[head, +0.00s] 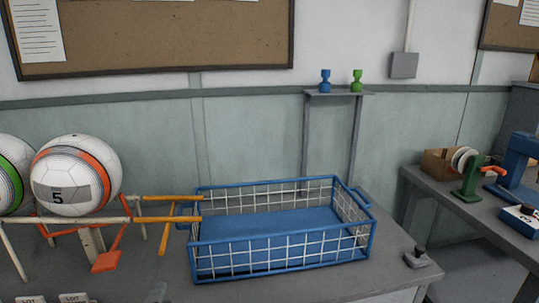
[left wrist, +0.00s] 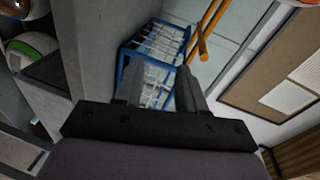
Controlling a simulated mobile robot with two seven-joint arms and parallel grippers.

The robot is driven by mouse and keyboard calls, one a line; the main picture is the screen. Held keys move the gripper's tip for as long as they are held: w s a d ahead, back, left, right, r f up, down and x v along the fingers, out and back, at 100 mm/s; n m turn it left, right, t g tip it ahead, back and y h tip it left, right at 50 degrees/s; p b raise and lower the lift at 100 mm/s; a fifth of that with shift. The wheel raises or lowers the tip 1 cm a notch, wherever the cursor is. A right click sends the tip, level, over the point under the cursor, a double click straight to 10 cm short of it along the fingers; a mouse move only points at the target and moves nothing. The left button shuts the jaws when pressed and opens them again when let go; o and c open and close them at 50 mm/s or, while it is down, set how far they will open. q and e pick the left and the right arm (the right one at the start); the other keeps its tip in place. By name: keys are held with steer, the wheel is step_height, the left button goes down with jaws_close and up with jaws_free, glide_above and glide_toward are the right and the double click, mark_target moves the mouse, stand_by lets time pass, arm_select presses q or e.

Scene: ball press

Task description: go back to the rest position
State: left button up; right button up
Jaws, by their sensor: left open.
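My left gripper (left wrist: 161,78) shows in the left wrist view with its two grey fingers apart and nothing between them. A small grey tip at the bottom edge of the head view may be part of it. The blue wire basket (head: 280,219) stands empty on the grey table. It also shows tilted in the left wrist view, beyond the fingers. A white ball with an orange band and a "5" (head: 75,175) rests on the rack at the left. A ball with a green band (head: 12,174) sits beside it, cut off by the edge. My right gripper is not in view.
Yellow rails (head: 170,198) run from the rack to the basket's left end. A small dark knob (head: 418,256) sits at the table's right corner. A side table (head: 463,212) at right holds a blue machine (head: 520,160). The table in front of the basket looks clear.

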arm_select(q)
steer(key=s+d+f+n+g+h+p, duration=0.2)
steer(key=s+f+n, duration=0.3)
steer(key=s, duration=0.5)
steer(key=s+d+f+n+g+h+p, duration=0.1)
steer(key=s+f+n, duration=0.4)
steer(key=s, duration=0.5)
steer(key=shift+s+d+f+n+g+h+p, duration=0.35)
steer(key=shift+d+n+g+h, duration=0.5)
steer(key=shift+n+g, duration=0.3)
